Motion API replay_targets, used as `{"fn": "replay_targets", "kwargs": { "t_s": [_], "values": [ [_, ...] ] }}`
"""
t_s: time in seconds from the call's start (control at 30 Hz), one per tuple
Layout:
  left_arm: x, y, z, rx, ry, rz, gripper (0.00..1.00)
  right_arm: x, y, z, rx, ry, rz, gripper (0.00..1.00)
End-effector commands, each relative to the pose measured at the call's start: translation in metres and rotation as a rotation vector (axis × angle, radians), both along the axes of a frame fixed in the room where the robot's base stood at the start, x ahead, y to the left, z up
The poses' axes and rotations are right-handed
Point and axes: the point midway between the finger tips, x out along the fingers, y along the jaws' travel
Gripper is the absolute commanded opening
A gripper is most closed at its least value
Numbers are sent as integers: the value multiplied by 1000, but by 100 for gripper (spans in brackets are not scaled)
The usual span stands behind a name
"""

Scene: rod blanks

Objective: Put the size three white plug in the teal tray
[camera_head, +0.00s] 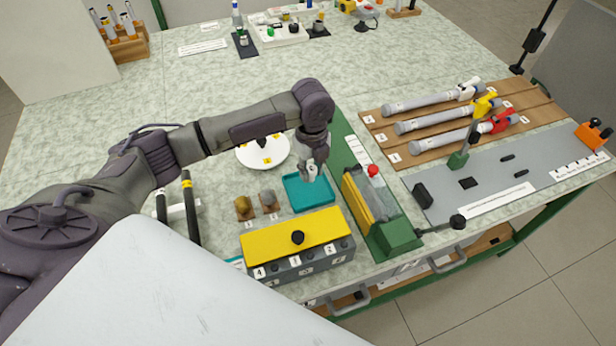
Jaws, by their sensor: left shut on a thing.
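The teal tray (322,202) lies on the bench, left of the green and yellow fixture. My left gripper (311,172) points down over the far part of the tray, shut on a small pale piece that looks like the white plug. The fingers hide most of this piece, and its size mark cannot be read. I cannot tell whether it touches the tray floor. The visible tray floor is otherwise bare. My right gripper is not in view.
A grey box with a yellow lid (270,240) stands in front of the tray, and two small knobbed pieces (244,206) stand left of it. A white plate (263,152) lies behind. The fixture with a red knob (373,171) borders the right. Capped rods (425,101) lie on a wooden rack.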

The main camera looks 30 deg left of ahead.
Motion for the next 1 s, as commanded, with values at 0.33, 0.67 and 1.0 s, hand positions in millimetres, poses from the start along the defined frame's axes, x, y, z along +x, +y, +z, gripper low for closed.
{"fn": "replay_targets", "kwargs": {
  "t_s": [0.33, 0.67, 1.0],
  "values": [
    [-4, 7, -30, 1, 3, 0, 15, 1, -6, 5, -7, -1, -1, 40],
    [-3, 7, -45, 0, -1, 0, 15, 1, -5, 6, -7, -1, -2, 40],
    [-3, 7, -48, 1, 0, 0, 54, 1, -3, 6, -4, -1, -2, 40]
  ]
}}
